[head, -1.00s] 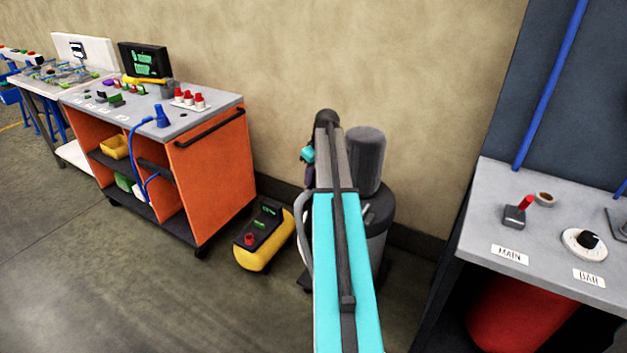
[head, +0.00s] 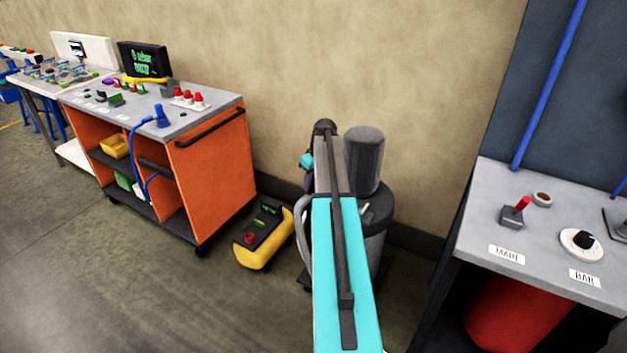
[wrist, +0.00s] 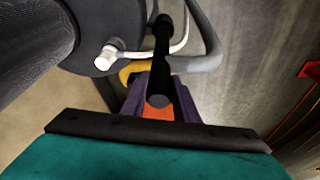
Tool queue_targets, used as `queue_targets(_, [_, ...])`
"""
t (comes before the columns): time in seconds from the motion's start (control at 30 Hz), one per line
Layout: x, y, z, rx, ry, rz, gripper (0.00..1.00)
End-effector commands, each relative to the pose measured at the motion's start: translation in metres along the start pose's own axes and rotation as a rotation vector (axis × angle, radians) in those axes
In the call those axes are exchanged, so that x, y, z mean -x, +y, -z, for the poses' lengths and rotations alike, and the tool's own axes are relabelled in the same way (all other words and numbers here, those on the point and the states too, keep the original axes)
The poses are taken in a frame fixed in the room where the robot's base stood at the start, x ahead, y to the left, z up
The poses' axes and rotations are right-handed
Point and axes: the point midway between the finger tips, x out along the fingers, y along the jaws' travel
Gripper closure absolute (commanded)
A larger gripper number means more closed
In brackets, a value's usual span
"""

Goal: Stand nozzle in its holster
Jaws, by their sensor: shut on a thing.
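In the wrist view, my gripper (wrist: 160,88) is shut on the nozzle (wrist: 161,62), a dark tube with an orange part between the purple fingers. The nozzle's far end lies near a thin pale bent bar (wrist: 181,40) beside a dark round body. A yellow-ochre curved piece (wrist: 133,70) shows just left of the nozzle; I cannot tell whether it is the holster or whether they touch. The nozzle is not clear there.
A grey hose (head: 303,232) curves down the vacuum's left side. A yellow box with buttons (head: 263,238) lies on the floor to its left. An orange cart (head: 212,170) stands further left, a grey bench (head: 545,250) at right. The wall is close behind.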

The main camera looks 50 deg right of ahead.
Motion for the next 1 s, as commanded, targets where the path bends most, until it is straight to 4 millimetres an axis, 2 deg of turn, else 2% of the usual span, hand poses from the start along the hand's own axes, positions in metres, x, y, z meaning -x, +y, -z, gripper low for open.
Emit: queue_targets(1.0, [-0.015,-0.001,-0.003,0.002,0.001,0.000,1.00])
